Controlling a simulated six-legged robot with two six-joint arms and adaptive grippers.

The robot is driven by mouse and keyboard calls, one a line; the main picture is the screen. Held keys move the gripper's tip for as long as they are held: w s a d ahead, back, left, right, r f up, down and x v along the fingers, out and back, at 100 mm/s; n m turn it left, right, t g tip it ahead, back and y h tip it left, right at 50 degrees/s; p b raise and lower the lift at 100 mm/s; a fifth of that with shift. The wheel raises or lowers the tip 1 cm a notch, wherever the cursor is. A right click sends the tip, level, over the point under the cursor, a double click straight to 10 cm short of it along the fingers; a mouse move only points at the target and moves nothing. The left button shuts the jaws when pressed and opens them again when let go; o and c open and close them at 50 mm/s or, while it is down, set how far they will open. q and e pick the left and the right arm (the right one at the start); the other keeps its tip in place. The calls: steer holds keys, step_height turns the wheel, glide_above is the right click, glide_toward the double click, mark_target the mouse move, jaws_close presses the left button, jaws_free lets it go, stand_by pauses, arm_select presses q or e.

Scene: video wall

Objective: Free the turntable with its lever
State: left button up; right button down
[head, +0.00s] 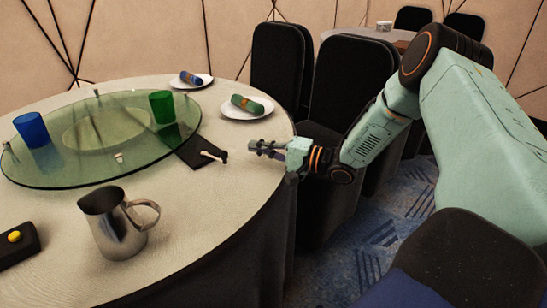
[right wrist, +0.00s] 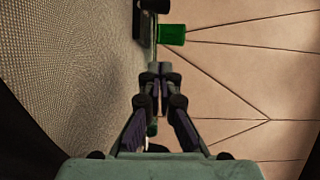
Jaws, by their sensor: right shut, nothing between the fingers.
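The round glass turntable (head: 60,170) lies on the table with a blue cup (head: 32,129) and a green cup (head: 161,106) on it. A dark plate (head: 192,154) sits at its right edge, and a small pale lever (head: 211,155) with a dark tip lies over this plate, pointing right. My right gripper (head: 256,148) is shut and empty, above the table's right edge, to the right of the lever and apart from it. The right wrist view shows its closed fingers (right wrist: 160,72), with the green cup (right wrist: 172,34) beyond. My left gripper is out of view.
A steel jug (head: 115,228) stands at the front of the table (head: 195,225). A black box with a yellow button (head: 14,238) is at the left edge. Two plates with rolled napkins (head: 248,106) lie at the back. Dark chairs (head: 350,85) stand behind my right arm.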

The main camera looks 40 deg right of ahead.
steer(key=b+x, duration=0.1)
steer(key=x, duration=0.2)
steer(key=shift+a+f, duration=0.1)
steer(key=shift+s+a, duration=0.25)
steer(key=shift+a, duration=0.25)
steer(key=shift+s+a, duration=0.25)
steer(key=shift+a, duration=0.25)
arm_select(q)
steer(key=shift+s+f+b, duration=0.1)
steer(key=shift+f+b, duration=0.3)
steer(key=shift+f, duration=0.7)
arm_select(e)
steer(key=shift+s+a, duration=0.25)
steer(key=shift+a, duration=0.45)
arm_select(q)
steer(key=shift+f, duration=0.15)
arm_select(e)
steer(key=shift+a, duration=0.15)
steer(key=shift+a, duration=0.1)
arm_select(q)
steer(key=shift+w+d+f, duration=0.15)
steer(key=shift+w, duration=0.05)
arm_select(e)
steer(key=shift+s+m+t, duration=0.15)
steer(key=shift+m+t, duration=0.15)
